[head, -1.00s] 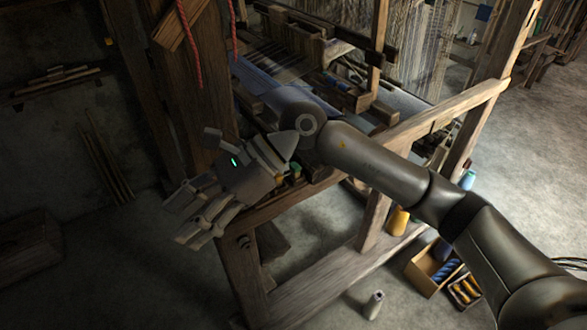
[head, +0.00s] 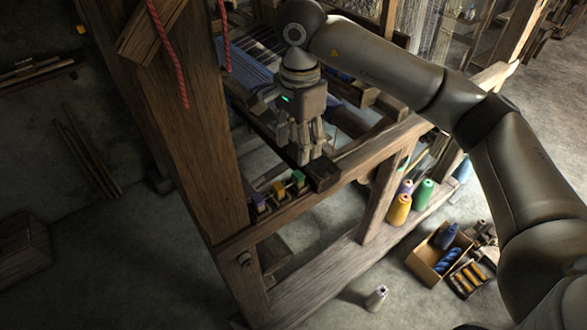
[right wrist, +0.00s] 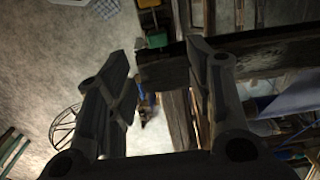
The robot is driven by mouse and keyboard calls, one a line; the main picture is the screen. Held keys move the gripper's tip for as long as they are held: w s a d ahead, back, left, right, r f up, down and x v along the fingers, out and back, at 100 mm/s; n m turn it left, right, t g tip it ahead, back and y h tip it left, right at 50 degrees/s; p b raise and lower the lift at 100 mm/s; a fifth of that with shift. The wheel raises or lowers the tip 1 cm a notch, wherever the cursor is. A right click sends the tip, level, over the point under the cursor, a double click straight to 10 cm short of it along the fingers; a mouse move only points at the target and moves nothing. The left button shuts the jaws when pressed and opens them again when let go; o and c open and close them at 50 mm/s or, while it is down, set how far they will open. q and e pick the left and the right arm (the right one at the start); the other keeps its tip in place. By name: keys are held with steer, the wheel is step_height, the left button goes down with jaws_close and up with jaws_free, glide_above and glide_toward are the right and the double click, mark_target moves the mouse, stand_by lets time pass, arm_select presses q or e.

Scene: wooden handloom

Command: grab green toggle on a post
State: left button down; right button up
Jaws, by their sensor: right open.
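The green toggle (head: 299,178) sits at the right end of a short row of coloured toggles on the loom's front beam. Its post is too small to make out clearly. The green toggle also shows in the right wrist view (right wrist: 157,39), near the top, between the finger tips in the picture. My right gripper (head: 306,150) points down just above and behind the toggle row, close to the green one. In the right wrist view its fingers (right wrist: 161,52) are spread, with nothing held. My left gripper is out of view.
A yellow toggle (head: 279,188) and a purple toggle (head: 259,202) stand close to the left. A thick wooden post (head: 185,120) rises left of them. A dark beam end (head: 322,172) is just right. Thread cones (head: 398,210) stand below.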

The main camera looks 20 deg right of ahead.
glide_above(297, 175)
steer(key=f, duration=0.4)
steer(key=shift+s+d+p, duration=0.2)
steer(key=shift+s+p, duration=0.05)
steer(key=shift+p, duration=0.1)
steer(key=shift+f, duration=0.35)
steer(key=f, duration=0.1)
steer(key=f+p, duration=0.1)
steer(key=f, duration=0.1)
steer(key=f+p, duration=0.1)
steer(key=shift+w+a+f, duration=0.15)
steer(key=shift+a+f, duration=0.05)
steer(key=shift+a, duration=0.05)
steer(key=shift+f, duration=0.2)
steer(key=shift+c, duration=0.9)
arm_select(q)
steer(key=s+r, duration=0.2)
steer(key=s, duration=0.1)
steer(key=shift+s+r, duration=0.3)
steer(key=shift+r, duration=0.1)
arm_select(e)
steer(key=c, duration=0.7)
